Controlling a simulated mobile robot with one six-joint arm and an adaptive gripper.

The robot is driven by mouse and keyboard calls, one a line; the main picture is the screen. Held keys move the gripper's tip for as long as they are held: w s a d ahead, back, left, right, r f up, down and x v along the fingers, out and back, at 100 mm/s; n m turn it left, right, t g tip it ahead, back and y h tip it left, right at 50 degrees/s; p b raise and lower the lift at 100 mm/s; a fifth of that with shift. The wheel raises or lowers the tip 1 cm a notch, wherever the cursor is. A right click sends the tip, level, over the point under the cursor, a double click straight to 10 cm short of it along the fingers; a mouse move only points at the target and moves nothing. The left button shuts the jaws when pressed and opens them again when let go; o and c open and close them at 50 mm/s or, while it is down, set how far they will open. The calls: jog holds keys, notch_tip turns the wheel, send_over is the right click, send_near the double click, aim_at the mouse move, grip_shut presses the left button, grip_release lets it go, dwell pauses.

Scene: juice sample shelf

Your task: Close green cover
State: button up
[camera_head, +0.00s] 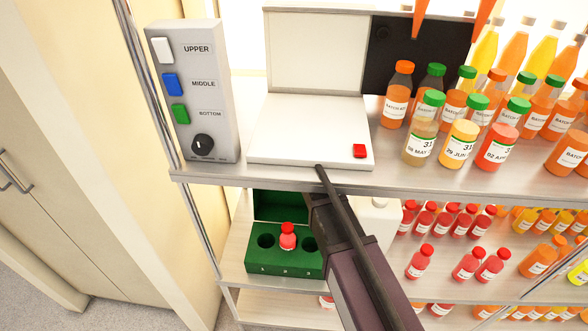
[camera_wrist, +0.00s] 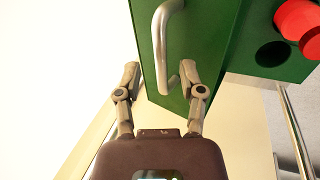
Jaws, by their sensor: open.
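The green cover (camera_head: 281,205) stands raised at the back of the green box (camera_head: 285,262) on the middle shelf. In the wrist view, the green cover (camera_wrist: 208,45) fills the top middle and carries a curved metal handle (camera_wrist: 160,38). My gripper (camera_wrist: 158,72) is open, with its fingers either side of the handle's lower end. The right finger looks close to the handle; contact cannot be told. In the head view my arm hides the box's right side, and the fingers are not clear.
A control box (camera_head: 192,90) with white, blue and green buttons and a white device (camera_head: 310,130) with a red button stand on the upper shelf (camera_head: 225,174). Juice bottles crowd the right side. Small red bottles (camera_head: 420,262) stand right of my arm.

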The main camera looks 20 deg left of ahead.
jog(key=shift+f, duration=0.3)
grip_shut()
jog(key=shift+d, duration=0.25)
jog(key=shift+s+r, duration=0.1)
jog(key=shift+s, duration=0.05)
